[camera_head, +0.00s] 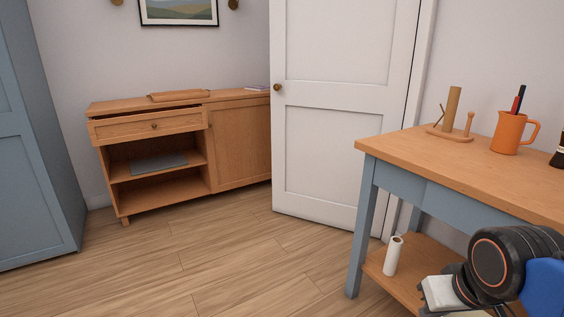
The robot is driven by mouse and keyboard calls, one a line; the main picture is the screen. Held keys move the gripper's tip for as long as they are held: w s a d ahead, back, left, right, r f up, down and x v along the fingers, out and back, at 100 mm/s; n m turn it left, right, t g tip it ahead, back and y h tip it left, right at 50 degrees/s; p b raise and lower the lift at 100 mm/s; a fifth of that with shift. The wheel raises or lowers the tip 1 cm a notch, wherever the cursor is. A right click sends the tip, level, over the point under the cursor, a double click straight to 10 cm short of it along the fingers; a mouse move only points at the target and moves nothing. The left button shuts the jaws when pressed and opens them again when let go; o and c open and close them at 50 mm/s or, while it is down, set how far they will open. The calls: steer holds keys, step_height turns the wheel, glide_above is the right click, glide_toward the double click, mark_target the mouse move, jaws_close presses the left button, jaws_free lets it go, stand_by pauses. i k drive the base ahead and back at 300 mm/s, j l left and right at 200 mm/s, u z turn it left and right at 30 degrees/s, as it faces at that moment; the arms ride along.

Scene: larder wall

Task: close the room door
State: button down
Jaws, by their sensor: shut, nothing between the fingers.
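The room door (335,125) is a white panelled door right of centre. Its round brass knob (278,87) is on its left edge. The door seems to stand at an angle into the room, with its free left edge in front of the cabinet's right end. The white door frame (424,60) shows along its right side; the opening itself is hidden. My gripper (438,294) is at the bottom right, partly cut off by the picture edge. It is shut and empty, well away from the door and knob, in front of the table.
A wooden table with blue legs (460,168) stands at right, bearing an orange jug (508,133); a white roll (393,255) is on its lower shelf. A wooden cabinet (240,142) with its drawer (150,126) slightly out stands left of the door. The floor (215,255) between is clear.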

mark_target(340, 69)
steer(key=i+j, duration=0.3)
steer(key=i, duration=0.25)
steer(key=i+j, duration=0.3)
steer(key=i, duration=0.2)
steer(key=i+j+z, duration=0.1)
steer(key=i+j, duration=0.2)
steer(key=i, duration=0.25)
